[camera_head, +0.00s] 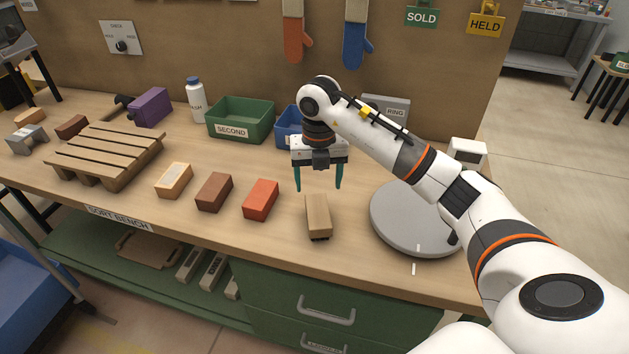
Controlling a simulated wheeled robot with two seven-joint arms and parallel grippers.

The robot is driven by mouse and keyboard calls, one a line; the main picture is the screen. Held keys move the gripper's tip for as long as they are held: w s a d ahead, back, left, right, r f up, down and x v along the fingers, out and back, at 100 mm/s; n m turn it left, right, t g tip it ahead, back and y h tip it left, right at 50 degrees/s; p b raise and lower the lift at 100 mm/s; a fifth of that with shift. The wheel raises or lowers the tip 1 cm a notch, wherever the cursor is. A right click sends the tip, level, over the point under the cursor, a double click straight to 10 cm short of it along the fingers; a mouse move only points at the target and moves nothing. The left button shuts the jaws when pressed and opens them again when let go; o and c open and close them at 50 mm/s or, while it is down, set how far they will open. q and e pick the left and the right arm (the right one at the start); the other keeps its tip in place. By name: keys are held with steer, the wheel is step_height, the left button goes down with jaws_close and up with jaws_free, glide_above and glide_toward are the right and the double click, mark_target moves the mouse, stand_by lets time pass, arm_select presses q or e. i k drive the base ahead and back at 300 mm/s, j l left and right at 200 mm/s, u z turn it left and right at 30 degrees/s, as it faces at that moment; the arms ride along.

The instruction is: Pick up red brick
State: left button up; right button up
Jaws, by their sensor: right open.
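The red brick (261,199) lies on the wooden bench near its front edge, between a dark brown brick (214,191) on its left and a tan brick (318,215) on its right. My right gripper (318,186) is open and empty, pointing down, with two green fingers apart. In the picture it is to the right of the red brick and just above the tan brick. I cannot tell its exact height over the bench. My left gripper is out of view.
A pale yellow brick (174,180) lies left of the brown one. A wooden pallet (105,150) is at the left. A green bin (240,118) and a blue bin (287,127) stand behind. A grey round plate (412,222) is at the right, partly behind my right arm.

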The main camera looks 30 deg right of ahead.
mark_target(257, 206)
steer(key=i+j+z, duration=0.3)
steer(key=j, duration=0.35)
steer(key=i+j+z, duration=0.3)
steer(key=j, duration=0.45)
steer(key=i, duration=0.1)
